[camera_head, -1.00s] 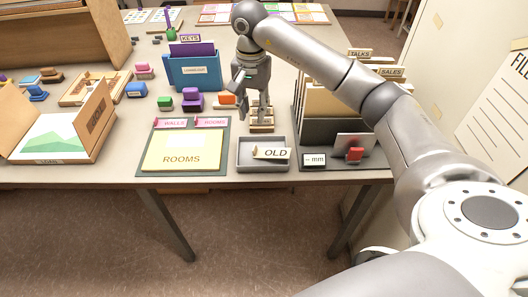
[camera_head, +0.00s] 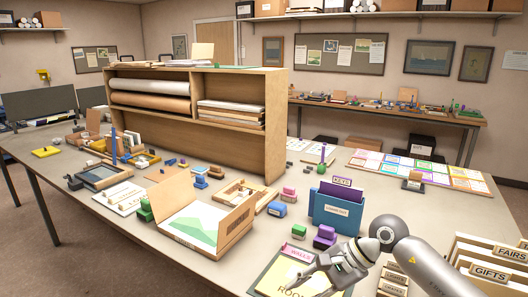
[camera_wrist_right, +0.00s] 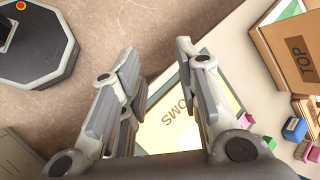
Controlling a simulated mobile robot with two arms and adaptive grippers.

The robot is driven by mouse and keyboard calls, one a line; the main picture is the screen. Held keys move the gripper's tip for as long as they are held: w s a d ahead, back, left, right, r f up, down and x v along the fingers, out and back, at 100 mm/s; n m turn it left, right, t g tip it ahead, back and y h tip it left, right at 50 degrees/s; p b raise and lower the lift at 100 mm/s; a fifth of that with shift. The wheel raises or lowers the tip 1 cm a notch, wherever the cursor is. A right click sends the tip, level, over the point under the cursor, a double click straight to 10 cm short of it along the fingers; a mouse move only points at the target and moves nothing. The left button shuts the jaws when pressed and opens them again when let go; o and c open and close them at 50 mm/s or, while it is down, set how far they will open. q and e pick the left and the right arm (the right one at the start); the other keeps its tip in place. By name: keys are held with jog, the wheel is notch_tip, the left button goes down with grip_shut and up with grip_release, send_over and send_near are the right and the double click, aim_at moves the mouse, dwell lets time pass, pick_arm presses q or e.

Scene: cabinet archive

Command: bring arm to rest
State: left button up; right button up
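My right arm comes in from the lower right of the head view. Its gripper (camera_head: 305,280) is above the yellow ROOMS pad (camera_head: 278,274) near the table's front edge. In the right wrist view the two fingers (camera_wrist_right: 155,75) stand wide apart with nothing between them. The ROOMS pad (camera_wrist_right: 185,118) shows beyond them, partly hidden by the right finger. My left gripper is not in view.
A blue box (camera_head: 337,212) labelled KEYS stands behind the gripper. Upright files (camera_head: 490,262) marked FAIRS and GIFTS are at the right. A wooden shelf unit (camera_head: 275,125) stands behind.

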jog(key=s+a+r+m+y, duration=0.25)
jog(key=a+r+y, duration=0.2)
jog(key=a, duration=0.35)
notch_tip(320, 180, up, 10)
jog(key=w+m+t+y, duration=0.1)
jog(key=m+t+y, duration=0.5)
jog(key=m+t, duration=0.9)
jog(key=d+f+m+t+h, duration=0.1)
jog(key=d+f+m+h, duration=0.7)
jog(key=m, duration=0.7)
jog(key=d+f+m+h, duration=0.6)
jog(key=d+m+h, duration=0.4)
jog(key=m, duration=0.6)
jog(key=s+d+f+m+g+h, duration=0.2)
jog(key=s+f+m+g, duration=0.4)
jog(key=s+f, duration=0.5)
jog(key=s+a+f+m+g+y, duration=0.15)
jog(key=s+f+g, duration=0.25)
jog(key=s, duration=0.4)
jog(key=s+f+m+g, duration=0.3)
jog(key=s+f+g, duration=0.15)
jog(key=s, duration=0.25)
notch_tip(320, 180, down, 26)
jog(key=s, duration=0.2)
jog(key=s+d+f+g, duration=0.1)
jog(key=s+d+f, duration=0.2)
jog(key=s+f, duration=1.3)
jog(key=shift+d, duration=0.2)
